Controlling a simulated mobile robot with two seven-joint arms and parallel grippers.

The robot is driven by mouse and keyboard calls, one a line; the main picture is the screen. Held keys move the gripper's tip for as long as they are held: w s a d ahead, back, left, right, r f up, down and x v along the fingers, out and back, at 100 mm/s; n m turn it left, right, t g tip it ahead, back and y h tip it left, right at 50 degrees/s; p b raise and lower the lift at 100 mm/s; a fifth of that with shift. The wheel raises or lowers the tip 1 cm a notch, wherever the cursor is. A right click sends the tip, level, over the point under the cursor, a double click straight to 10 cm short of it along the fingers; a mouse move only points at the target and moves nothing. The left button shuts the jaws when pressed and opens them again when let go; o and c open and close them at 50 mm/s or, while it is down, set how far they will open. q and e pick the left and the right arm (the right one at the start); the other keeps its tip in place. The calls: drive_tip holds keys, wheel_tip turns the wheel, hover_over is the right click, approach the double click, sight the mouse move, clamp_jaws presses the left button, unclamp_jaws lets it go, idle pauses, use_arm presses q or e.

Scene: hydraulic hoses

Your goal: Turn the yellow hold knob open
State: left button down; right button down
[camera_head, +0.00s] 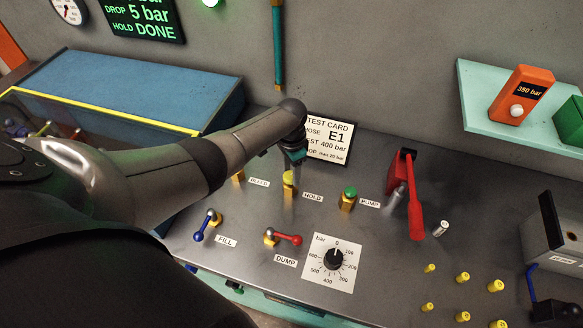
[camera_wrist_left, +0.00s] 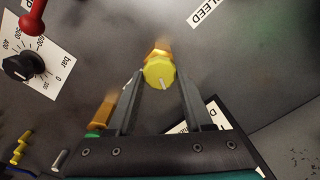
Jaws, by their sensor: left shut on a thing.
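The yellow hold knob (camera_head: 289,178) stands on the grey bench beside the HOLD label (camera_head: 312,197). In the left wrist view the round yellow knob (camera_wrist_left: 159,74) shows from above, with a short pale mark near its edge. My left gripper (camera_head: 290,174) points down over it. In the wrist view my left gripper (camera_wrist_left: 160,80) has one finger on each side of the knob and is shut on it. My right gripper is not in view.
The green PUMP knob (camera_head: 350,192) and red lever (camera_head: 411,195) stand to the right. The blue FILL lever (camera_head: 205,228), red DUMP lever (camera_head: 287,239) and black dial (camera_head: 334,259) lie nearer. A test card (camera_head: 331,139) stands behind. The screen (camera_head: 146,20) reads HOLD DONE.

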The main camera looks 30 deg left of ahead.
sight(291, 174)
use_arm(q)
drive_tip(key=n+p, duration=0.1)
drive_tip(key=n, duration=0.4)
drive_tip(key=shift+n+p, duration=0.3)
idle(0.4)
drive_tip(key=shift+c, duration=1.5)
unclamp_jaws()
drive_tip(key=shift+a, duration=0.1)
drive_tip(key=shift+r, duration=0.1)
wheel_tip(291, 174, up, 5)
drive_tip(key=p, duration=0.2)
drive_tip(key=shift+r+p, duration=0.2)
drive_tip(key=shift+p, duration=0.2)
wheel_tip(291, 174, up, 10)
drive_tip(key=shift+f, duration=0.15)
